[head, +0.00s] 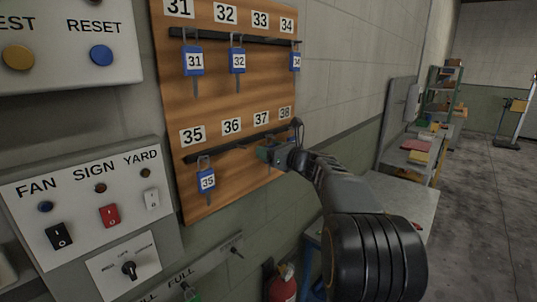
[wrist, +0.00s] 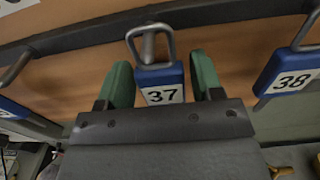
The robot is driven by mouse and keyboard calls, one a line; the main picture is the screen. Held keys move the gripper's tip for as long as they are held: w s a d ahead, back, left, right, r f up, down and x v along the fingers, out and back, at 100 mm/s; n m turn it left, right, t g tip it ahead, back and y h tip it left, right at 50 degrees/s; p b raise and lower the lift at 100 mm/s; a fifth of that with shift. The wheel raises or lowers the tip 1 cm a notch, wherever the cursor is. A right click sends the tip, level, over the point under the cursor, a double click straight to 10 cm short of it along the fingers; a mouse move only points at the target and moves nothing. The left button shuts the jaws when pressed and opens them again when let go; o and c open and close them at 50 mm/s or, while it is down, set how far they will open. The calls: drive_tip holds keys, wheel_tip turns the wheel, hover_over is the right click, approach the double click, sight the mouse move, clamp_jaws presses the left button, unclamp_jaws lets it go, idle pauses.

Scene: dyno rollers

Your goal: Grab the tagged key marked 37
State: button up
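The tagged key marked 37 hangs by its metal loop from a hook on the dark rail, its blue tag (wrist: 160,78) upright in the wrist view. My gripper (wrist: 161,70) is open, with one green finger on each side of the tag. Narrow gaps seem to show between the fingers and the tag. The key's lower part is hidden behind my gripper body. In the head view my gripper (head: 268,152) is at the lower rail under the printed 37 and hides the tag.
The key tag 38 (wrist: 290,75) hangs close to the right. Another blue tag (wrist: 12,108) is cut off at left. The key board (head: 215,105) also holds tags 31 (head: 193,61), 32 (head: 237,61), 34 (head: 296,62) and 35 (head: 206,181). A switch panel (head: 90,210) is at left.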

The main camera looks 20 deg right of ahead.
drive_tip(key=c, duration=0.7)
drive_tip(key=shift+r, duration=0.15)
